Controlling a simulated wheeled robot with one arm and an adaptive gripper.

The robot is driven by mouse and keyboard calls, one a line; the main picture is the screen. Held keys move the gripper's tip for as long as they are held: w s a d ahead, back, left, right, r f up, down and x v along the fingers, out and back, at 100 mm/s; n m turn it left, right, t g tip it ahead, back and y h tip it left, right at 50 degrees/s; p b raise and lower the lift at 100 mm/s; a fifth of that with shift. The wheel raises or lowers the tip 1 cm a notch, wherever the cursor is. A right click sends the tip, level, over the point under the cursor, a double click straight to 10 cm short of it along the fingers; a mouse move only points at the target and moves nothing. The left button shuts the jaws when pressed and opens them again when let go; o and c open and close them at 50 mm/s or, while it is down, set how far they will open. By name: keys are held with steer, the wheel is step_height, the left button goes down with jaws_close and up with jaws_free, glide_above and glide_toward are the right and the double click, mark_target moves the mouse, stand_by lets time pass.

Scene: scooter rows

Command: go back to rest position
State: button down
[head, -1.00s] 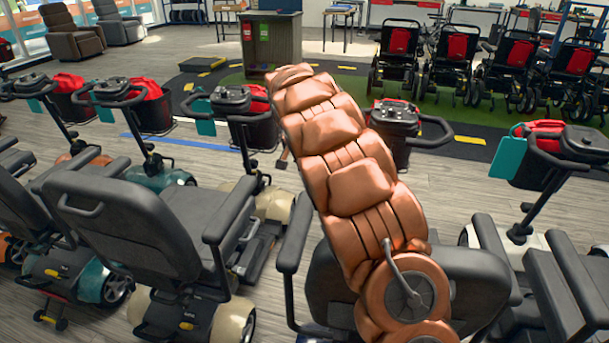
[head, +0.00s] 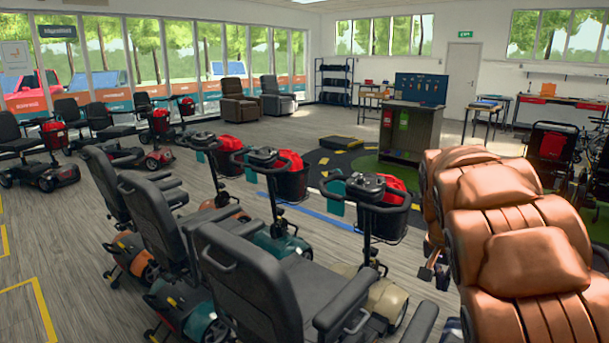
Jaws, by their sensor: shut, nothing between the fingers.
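The task names no object.
A row of scooters with grey seats (head: 247,290) and red-filled baskets (head: 290,180) stands close in front. More scooters (head: 48,168) stand at the left. A counter (head: 411,133) and two armchairs (head: 240,100) are further back. Bare floor (head: 75,235) lies at the left.

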steer(key=s+a+r+n+p, duration=0.1)
steer(key=s+a, duration=0.1)
steer(key=s, duration=0.3)
steer(key=s+a+r+n+g+y+p, duration=0.1)
steer(key=s+a, duration=0.1)
steer(key=s, duration=0.4)
steer(key=s+a+r+n+p, duration=0.1)
steer(key=s+a, duration=0.1)
steer(key=s, duration=0.4)
steer(key=shift+s+a+r, duration=0.1)
steer(key=shift+s+r, duration=0.1)
steer(key=shift+s, duration=0.05)
steer(key=s+a+f+n+g+p, duration=0.1)
steer(key=s+a+n, duration=0.1)
steer(key=s, duration=0.7)
steer(key=s+a+f+n+g+y+p, duration=0.1)
steer(key=s+a+n+p, duration=0.1)
steer(key=s, duration=0.8)
steer(key=shift+s+a+n+y, duration=0.3)
steer(key=shift+a+n, duration=0.3)
steer(key=shift+a, duration=0.65)
steer(key=shift+a, duration=0.1)
